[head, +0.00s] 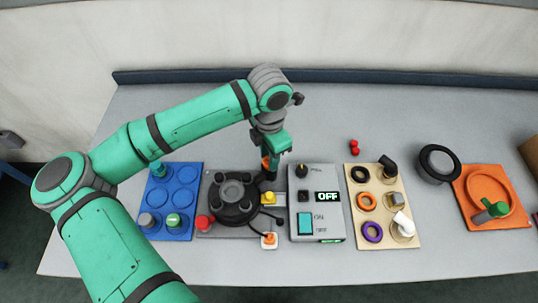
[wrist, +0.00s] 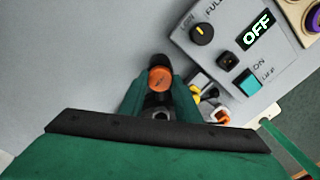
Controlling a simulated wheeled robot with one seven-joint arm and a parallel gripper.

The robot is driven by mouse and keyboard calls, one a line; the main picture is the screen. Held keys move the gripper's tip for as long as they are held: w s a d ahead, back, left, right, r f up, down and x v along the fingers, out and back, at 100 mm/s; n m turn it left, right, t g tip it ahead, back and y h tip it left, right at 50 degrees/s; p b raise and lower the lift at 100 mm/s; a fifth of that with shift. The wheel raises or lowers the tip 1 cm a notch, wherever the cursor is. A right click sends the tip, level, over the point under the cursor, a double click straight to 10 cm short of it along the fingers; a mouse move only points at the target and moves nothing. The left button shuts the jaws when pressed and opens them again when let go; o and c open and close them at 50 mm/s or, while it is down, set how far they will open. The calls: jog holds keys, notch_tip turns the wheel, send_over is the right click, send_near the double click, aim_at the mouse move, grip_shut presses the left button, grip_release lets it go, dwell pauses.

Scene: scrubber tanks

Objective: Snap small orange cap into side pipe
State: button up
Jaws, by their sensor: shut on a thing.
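The small orange cap (wrist: 160,78) shows its round face between my fingers in the wrist view. A bit of orange also shows beside my gripper (head: 271,165) in the head view. My gripper is shut on the cap at the back right of the black round tank (head: 232,212). A dark pipe-like part (wrist: 158,60) shows right by the cap; I take it for the side pipe. The fingers and cap hide most of it, so I cannot tell whether the cap is seated in it or only touching.
The grey control box (head: 318,228) reading OFF stands right of the tank. A blue tray (head: 168,205) lies left and a beige board (head: 382,180) with rings and fittings lies right. Yellow (head: 268,198) and red (head: 205,223) parts sit close to the tank. The table behind is mostly clear.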

jog(key=shift+f, duration=0.55)
grip_shut()
dwell(0.8)
jog(key=o, duration=1.2)
grip_release()
jog(key=shift+w, duration=0.15)
jog(key=shift+o, duration=1.2)
jog(key=shift+a, duration=0.15)
jog(key=o, duration=0.5)
jog(key=shift+a, duration=0.1)
jog(key=shift+o, duration=0.9)
jog(key=shift+d, duration=0.3)
jog(key=shift+s+d, duration=0.1)
jog(key=shift+s, duration=0.1)
jog(key=shift+a+r, duration=0.1)
jog(key=shift+a, duration=0.1)
